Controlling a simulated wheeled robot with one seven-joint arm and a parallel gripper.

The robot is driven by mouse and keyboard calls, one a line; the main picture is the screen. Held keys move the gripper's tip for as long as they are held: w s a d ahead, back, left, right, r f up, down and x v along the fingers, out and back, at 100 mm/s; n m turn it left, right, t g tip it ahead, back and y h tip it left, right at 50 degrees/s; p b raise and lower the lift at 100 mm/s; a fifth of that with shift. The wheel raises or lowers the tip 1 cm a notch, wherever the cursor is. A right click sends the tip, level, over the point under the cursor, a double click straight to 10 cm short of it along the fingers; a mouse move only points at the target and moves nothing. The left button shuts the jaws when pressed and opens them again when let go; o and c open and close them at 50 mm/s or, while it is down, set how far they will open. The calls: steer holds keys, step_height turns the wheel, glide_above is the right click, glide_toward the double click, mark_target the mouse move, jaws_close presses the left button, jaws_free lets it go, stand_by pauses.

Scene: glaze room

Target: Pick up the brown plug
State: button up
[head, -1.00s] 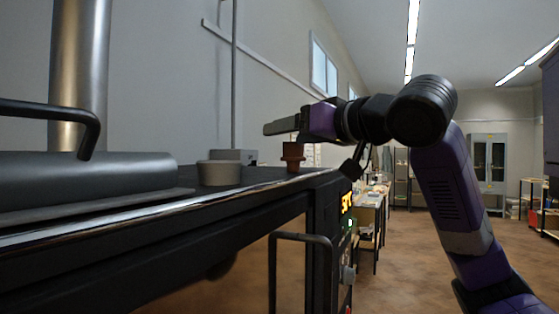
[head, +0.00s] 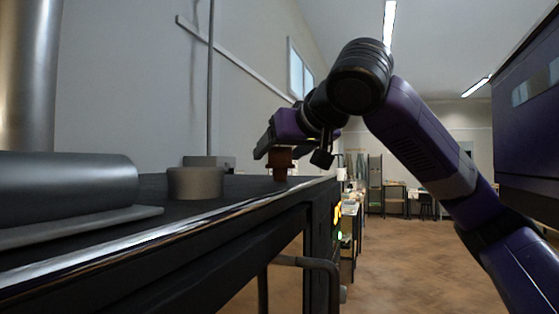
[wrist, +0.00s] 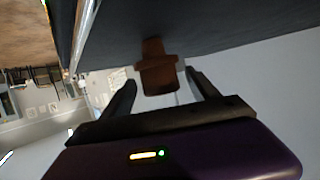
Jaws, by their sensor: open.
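The brown plug (head: 282,165) stands upright on the dark top of the kiln (head: 243,193), near its far right corner. In the wrist view the plug (wrist: 156,72) shows between the two dark fingers, its wider end toward my gripper. My gripper (head: 266,146) is open at the plug's upper part in the head view; it also shows in the wrist view (wrist: 160,80). Gaps show on both sides of the plug, so the fingers appear not to touch it. The fingers partly overlap the plug's top in the head view.
A round grey-beige block (head: 196,184) stands left of the plug, with a grey box (head: 209,162) behind it. A large grey cylinder (head: 70,186) lies at the left. A handle (head: 308,263) juts from the kiln's front. Open floor lies to the right.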

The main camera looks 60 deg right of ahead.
mark_target(274, 155)
steer(key=shift+x, duration=1.6)
jaws_close()
steer(key=shift+r, duration=0.2)
